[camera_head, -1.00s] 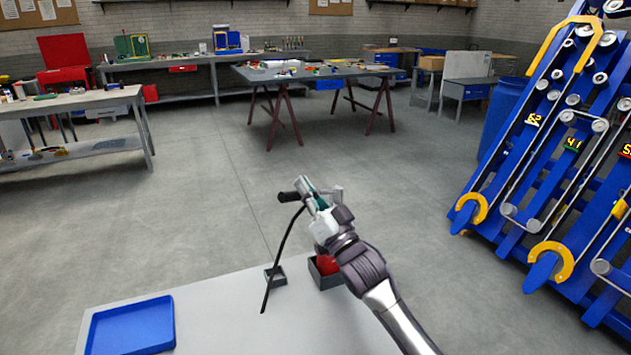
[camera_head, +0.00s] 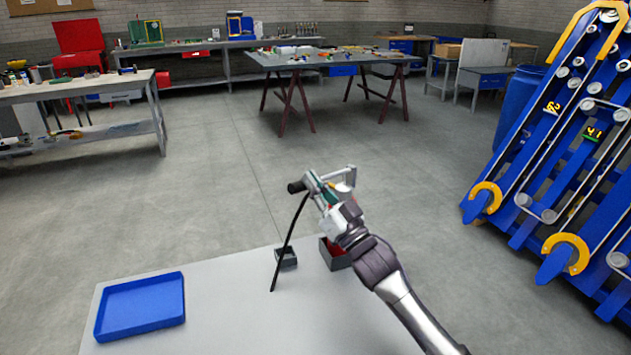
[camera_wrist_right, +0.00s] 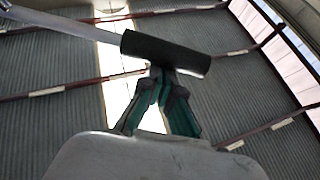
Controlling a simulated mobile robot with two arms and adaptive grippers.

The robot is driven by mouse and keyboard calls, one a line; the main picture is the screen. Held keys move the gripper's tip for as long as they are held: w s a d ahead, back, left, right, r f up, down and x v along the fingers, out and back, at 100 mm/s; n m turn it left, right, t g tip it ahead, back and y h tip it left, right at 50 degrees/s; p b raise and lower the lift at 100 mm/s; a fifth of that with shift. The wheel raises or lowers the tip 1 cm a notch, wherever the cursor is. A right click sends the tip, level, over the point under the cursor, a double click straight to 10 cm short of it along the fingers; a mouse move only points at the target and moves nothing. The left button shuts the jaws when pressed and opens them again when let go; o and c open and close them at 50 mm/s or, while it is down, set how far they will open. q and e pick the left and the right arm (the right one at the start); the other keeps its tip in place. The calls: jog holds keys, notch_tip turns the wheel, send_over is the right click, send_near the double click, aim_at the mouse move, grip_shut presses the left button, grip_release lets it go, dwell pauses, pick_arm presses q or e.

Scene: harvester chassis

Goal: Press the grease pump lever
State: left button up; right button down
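The lever shows in the right wrist view as a grey rod with a thick black grip (camera_wrist_right: 165,52) across the fingertips. In the head view the black grip (camera_head: 297,187) lies left of my right gripper (camera_head: 315,184). A thin dark, slightly curved rod or hose (camera_head: 288,242) runs from there down to the pale table. In the right wrist view my right gripper (camera_wrist_right: 164,80) has its green-padded fingers drawn together, with their tips at the underside of the grip. I cannot tell whether they pinch it. The pump body cannot be made out clearly. My left gripper is out of view.
The pale table (camera_head: 240,300) holds a blue tray (camera_head: 140,304), a small dark box (camera_head: 287,259) and a dark box with something red (camera_head: 333,253), partly behind my right arm. A blue rack (camera_head: 560,165) stands at the right. Floor is clear beyond the table.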

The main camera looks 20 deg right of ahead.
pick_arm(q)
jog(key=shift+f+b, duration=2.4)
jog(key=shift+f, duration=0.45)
pick_arm(e)
notch_tip(320, 180, down, 7)
jog(key=n+g+y, duration=0.2)
jog(key=n+y, duration=0.2)
jog(key=n, duration=0.3)
jog(key=shift+a+r+g+y, duration=0.2)
jog(key=shift+g+y, duration=0.1)
jog(key=shift+g, duration=0.1)
jog(key=shift+s+f, duration=0.1)
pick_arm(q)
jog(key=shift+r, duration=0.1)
